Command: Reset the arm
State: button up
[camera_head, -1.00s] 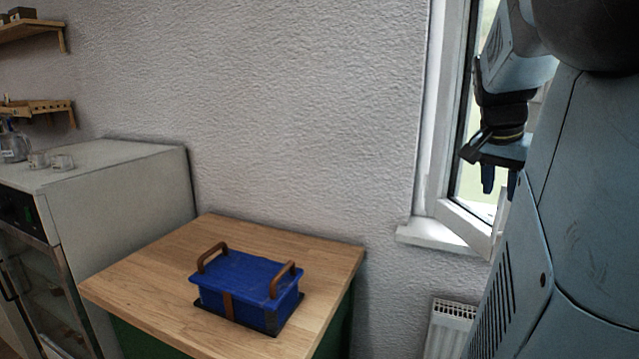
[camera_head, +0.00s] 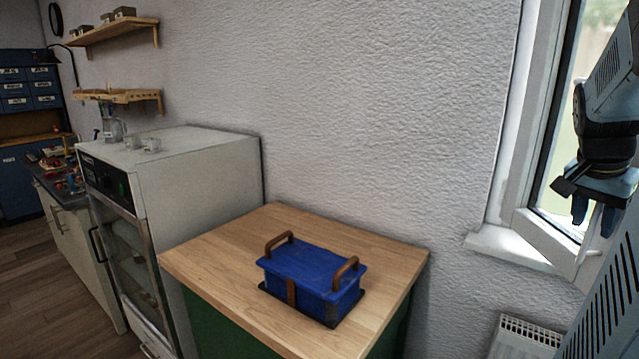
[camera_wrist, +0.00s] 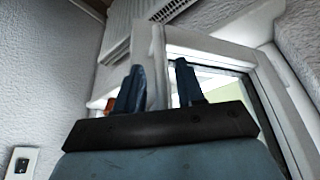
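My gripper (camera_head: 594,212) hangs at the right of the head view, pointing down in front of the open window. Its two blue fingers stand apart with a gap between them. In the wrist view my gripper (camera_wrist: 160,88) shows both fingers apart, with the white window frame behind them and nothing held between them. A blue box (camera_head: 312,272) with two brown handles sits on a dark base on the wooden-topped cabinet (camera_head: 215,250), well to the left of my gripper.
The open window sash (camera_head: 545,215) is close beside my gripper. A radiator (camera_head: 525,338) is below the window. A white cabinet with a glass door (camera_head: 200,165) stands left of the wooden top. Wall shelves (camera_head: 115,30) and a workbench (camera_head: 60,190) are farther left.

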jog(key=shift+x, duration=1.05)
